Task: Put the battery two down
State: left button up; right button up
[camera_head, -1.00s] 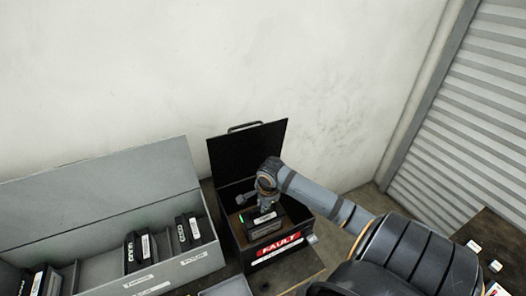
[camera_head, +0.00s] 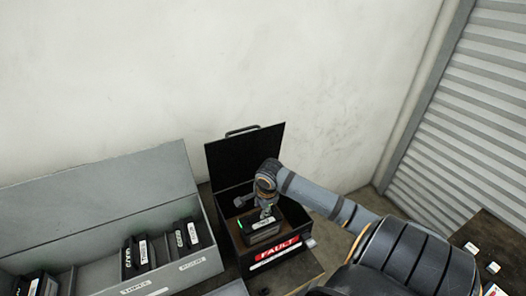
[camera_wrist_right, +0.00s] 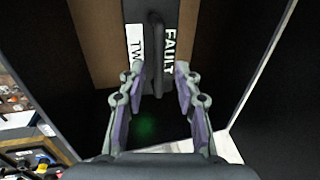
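Battery two (camera_head: 262,230) is a dark block with a white label and a green light. It sits inside the black open-lidded box (camera_head: 262,266) with the red FAULT label. In the right wrist view the battery's bar handle (camera_wrist_right: 155,50) shows beside the words TWO and FAULT. My right gripper (camera_wrist_right: 159,76) is over the battery, its fingers on either side of the handle with visible gaps. It looks open and it also shows in the head view (camera_head: 265,209). The battery's underside is hidden. My left gripper is out of view.
A grey open case (camera_head: 95,205) with several dark batteries in slots stands to the left. The black box's raised lid (camera_head: 245,155) is behind my right gripper. A dark table (camera_head: 480,235) with small white items is at the right.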

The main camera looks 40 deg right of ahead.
jog(key=p+v, duration=0.3)
jog(key=v, duration=0.7)
jog(key=shift+s+r, duration=0.2)
jog(key=shift+r, duration=0.05)
jog(key=shift+a, duration=0.1)
